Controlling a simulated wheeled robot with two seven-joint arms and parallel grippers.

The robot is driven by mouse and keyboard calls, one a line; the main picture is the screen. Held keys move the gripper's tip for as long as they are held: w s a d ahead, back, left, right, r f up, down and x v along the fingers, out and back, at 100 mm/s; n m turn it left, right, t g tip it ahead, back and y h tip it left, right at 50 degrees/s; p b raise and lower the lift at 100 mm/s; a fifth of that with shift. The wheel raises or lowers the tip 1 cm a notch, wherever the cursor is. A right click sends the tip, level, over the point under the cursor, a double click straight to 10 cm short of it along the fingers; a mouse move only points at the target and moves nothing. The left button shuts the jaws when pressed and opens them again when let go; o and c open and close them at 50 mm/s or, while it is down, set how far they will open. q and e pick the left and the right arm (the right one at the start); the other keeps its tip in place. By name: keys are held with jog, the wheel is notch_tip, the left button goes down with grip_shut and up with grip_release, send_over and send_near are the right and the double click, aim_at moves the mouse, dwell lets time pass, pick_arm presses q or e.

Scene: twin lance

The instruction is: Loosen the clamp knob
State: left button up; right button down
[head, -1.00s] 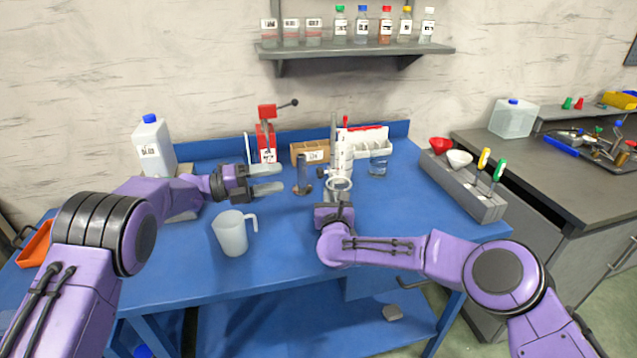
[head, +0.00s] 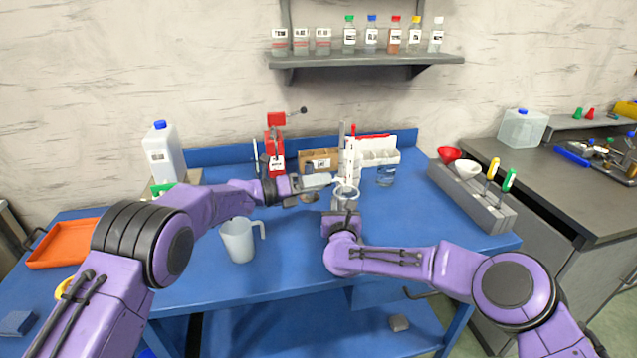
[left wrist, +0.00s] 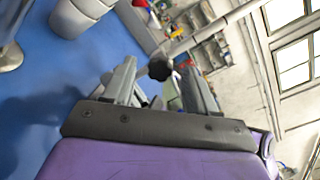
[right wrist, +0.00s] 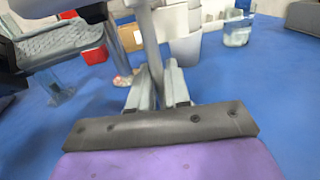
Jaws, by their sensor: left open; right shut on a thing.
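The dark clamp knob (left wrist: 160,69) sits on a pale stand rod (left wrist: 205,35) in the left wrist view. My left gripper (left wrist: 158,80) is open, with a finger on each side of the knob; I cannot tell if they touch it. In the head view the left gripper (head: 325,186) reaches the stand from the left and hides the knob. My right gripper (right wrist: 158,92) is shut on an upright grey rod (right wrist: 149,45); which part of the stand this is, I cannot tell. A pale ring (head: 346,191) shows just above the right gripper in the head view.
A translucent jug (head: 238,241) stands below the left forearm. A red press (head: 275,150), a cardboard box (head: 320,160) and a beaker (head: 386,176) stand behind. A grey tool rack (head: 470,196) is at the right.

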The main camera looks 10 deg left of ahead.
pick_arm(q)
jog(key=shift+w+d, duration=0.1)
jog(key=shift+d, duration=0.15)
grip_shut()
